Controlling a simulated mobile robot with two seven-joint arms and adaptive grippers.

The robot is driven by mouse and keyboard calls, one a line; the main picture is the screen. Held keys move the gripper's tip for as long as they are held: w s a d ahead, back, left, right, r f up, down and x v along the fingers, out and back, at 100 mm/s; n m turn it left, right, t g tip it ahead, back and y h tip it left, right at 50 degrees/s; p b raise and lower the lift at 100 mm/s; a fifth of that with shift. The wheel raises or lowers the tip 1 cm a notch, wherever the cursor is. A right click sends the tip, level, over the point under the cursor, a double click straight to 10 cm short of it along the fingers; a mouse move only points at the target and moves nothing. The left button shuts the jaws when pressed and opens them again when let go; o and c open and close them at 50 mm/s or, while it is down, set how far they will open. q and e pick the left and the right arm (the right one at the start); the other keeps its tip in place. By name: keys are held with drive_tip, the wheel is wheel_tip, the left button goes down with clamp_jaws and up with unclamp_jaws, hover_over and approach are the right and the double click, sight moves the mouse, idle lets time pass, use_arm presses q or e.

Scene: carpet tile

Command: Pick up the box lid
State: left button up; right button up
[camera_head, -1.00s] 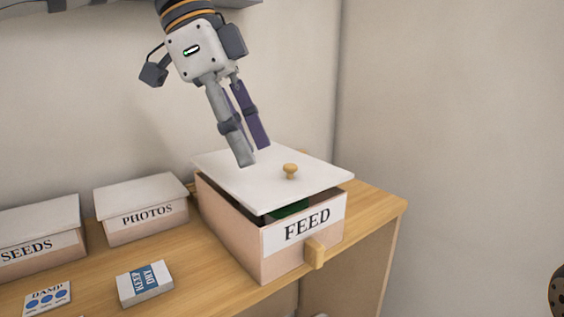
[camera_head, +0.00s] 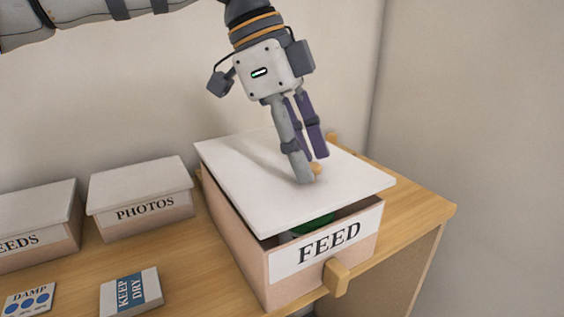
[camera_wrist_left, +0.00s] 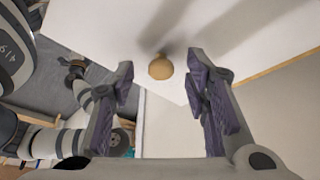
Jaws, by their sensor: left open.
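The box lid (camera_head: 245,180) is a white flat panel lying askew on the pinkish FEED box (camera_head: 240,240), leaving a gap at the front where something green (camera_head: 313,222) shows inside. A small round wooden knob (camera_wrist_left: 161,67) stands on the lid; in the head view the knob (camera_head: 316,168) is partly hidden by a finger. My left gripper (camera_head: 308,170) is open, pointing down over the lid with its fingertips close by the knob. In the wrist view the knob appears between the open fingers (camera_wrist_left: 160,80), slightly beyond their tips. Contact cannot be told.
The FEED box stands near the right end of a wooden shelf (camera_head: 425,210), with a wooden handle (camera_head: 336,277) on its front. To the left are a PHOTOS box (camera_head: 140,205), a SEEDS box (camera_head: 40,220), a KEEP DRY packet (camera_head: 130,291) and a DAMP card (camera_head: 28,301). Walls stand behind.

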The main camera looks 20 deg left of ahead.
use_arm(q)
drive_tip(key=shift+d+f, duration=0.15)
drive_tip(key=shift+f, duration=0.25)
clamp_jaws()
drive_tip(key=shift+w+r, duration=0.1)
drive_tip(key=shift+r, duration=0.05)
